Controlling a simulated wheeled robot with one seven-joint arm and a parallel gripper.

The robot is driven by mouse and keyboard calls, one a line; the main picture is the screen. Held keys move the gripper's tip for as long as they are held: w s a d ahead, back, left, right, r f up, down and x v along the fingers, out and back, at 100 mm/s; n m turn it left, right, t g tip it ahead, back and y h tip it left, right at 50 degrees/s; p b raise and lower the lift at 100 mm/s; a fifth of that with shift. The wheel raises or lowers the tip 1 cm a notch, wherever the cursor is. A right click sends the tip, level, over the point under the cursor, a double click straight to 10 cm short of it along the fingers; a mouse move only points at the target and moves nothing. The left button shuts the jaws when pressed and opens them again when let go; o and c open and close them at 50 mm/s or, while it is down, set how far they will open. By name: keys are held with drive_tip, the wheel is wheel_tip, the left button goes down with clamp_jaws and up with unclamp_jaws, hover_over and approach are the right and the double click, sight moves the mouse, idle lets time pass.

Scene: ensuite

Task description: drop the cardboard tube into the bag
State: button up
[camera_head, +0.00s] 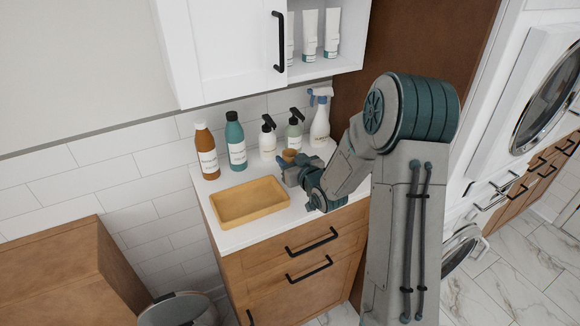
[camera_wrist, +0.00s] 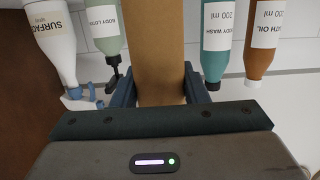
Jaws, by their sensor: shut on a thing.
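The cardboard tube (camera_wrist: 155,50) is a plain brown cylinder held between my gripper's dark blue fingers (camera_wrist: 160,92) in the wrist view. In the head view, my gripper (camera_head: 288,168) is over the back right part of the white counter, in front of the bottles. A small tan end of the tube (camera_head: 289,155) shows there; the rest is hidden by the gripper. My gripper is shut on the tube. I cannot make out a bag in either view.
A yellow tray (camera_head: 250,217) sits on the counter (camera_head: 236,241) left of my gripper. Several bottles, including orange (camera_head: 206,158) and teal (camera_head: 235,146), and a spray bottle (camera_head: 320,122) line the wall. A round-rimmed container (camera_head: 180,309) stands on the floor, lower left. A white cabinet (camera_head: 222,50) hangs above.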

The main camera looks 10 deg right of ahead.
drive_tip(key=shift+f, duration=1.55)
drive_tip(key=shift+f, duration=0.15)
drive_tip(key=o, duration=0.9)
drive_tip(key=shift+o, duration=0.2)
